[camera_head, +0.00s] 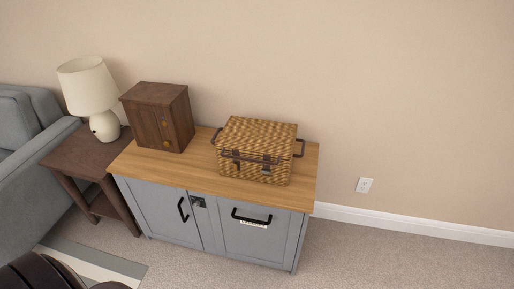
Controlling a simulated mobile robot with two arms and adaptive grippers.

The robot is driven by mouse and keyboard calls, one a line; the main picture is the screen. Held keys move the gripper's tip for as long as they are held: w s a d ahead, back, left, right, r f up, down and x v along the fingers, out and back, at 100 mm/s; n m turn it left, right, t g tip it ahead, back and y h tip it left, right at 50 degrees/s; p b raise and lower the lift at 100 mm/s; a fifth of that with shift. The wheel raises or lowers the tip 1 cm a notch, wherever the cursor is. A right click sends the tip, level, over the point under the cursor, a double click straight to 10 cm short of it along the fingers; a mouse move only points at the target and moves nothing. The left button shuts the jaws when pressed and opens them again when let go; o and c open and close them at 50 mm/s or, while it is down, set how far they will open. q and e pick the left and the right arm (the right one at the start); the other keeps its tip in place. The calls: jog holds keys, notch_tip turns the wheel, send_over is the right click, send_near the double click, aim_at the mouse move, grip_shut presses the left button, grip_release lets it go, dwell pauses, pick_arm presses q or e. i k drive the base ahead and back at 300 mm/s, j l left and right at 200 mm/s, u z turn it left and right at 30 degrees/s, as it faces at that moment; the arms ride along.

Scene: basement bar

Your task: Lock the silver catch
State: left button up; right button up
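A small metal catch (198,202) sits on the front of a grey cabinet (167,208), between the left door and the right front panel. It looks silver and dark, and is too small to tell whether it is locked or open. A wicker basket (262,133) with a closed lid stands on the cabinet's wooden top. Its front has dark straps and a small silvery fitting (265,171), whose state I cannot make out. Neither of my grippers is in view.
A dark wooden box (158,117) stands on the cabinet left of the basket. A side table (84,151) with a lamp (89,87) and a grey sofa (28,160) are at the left. Carpet (400,255) is clear at the right. A dark rounded shape fills the bottom left corner.

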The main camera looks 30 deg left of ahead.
aim_at(268, 172)
jog(key=i+j, duration=0.15)
jog(key=j, duration=0.2)
jog(key=i+j, duration=0.15)
jog(key=j, duration=0.15)
jog(key=i+j, duration=0.15)
jog(key=j, duration=0.2)
jog(key=i+j, duration=0.35)
jog(key=j, duration=0.3)
